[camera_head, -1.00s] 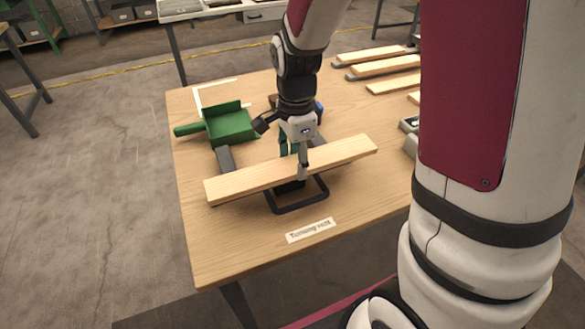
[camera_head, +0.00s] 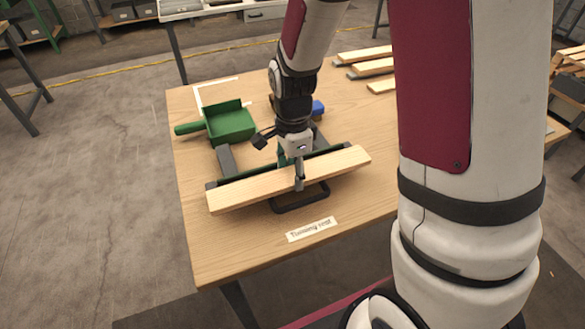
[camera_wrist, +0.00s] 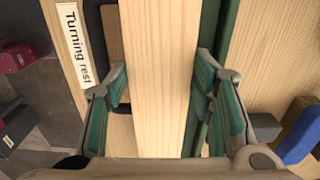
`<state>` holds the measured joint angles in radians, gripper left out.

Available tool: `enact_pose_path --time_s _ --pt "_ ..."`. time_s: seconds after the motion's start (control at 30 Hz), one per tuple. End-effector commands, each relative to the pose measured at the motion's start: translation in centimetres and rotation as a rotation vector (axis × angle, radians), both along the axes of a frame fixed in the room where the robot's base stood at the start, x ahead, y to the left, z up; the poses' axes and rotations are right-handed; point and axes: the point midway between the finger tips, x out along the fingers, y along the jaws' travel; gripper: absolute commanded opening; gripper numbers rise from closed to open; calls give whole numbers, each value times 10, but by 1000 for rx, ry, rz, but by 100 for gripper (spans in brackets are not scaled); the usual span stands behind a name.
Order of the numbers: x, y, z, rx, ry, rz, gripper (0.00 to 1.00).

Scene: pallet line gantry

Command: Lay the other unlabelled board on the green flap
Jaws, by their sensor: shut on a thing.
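A long pale wooden board (camera_head: 245,190) is held crosswise in my gripper (camera_head: 297,183), low over a black frame (camera_head: 305,200) near the table's front. In the wrist view the board (camera_wrist: 158,60) runs between the two green-padded fingers of my gripper (camera_wrist: 163,105). No label shows on its visible faces. A long dark green strip (camera_head: 325,153), which looks like the green flap, lies along the board's far side; it also shows beside the board in the wrist view (camera_wrist: 219,40). I cannot tell whether the board touches the strip or frame.
A "Turning rest" label (camera_head: 312,229) lies in front of the frame. A green scoop-like tray (camera_head: 232,122) stands behind, left. A blue object (camera_head: 318,107) is behind my gripper. Several boards (camera_head: 372,67) lie at the back right. The front left tabletop is clear.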

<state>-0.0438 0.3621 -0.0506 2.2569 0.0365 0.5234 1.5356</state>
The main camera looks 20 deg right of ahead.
Motion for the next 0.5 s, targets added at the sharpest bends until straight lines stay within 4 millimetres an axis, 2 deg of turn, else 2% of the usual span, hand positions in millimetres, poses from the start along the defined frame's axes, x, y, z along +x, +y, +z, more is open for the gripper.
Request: enact_pose_path --time_s 0.07,0.1,0.17,0.5 --pt "0 0 -3 0 1 0 15" --pt "0 0 -2 0 1 0 56" --pt "0 0 -2 0 1 0 70" --pt "0 0 0 0 -1 0 70"
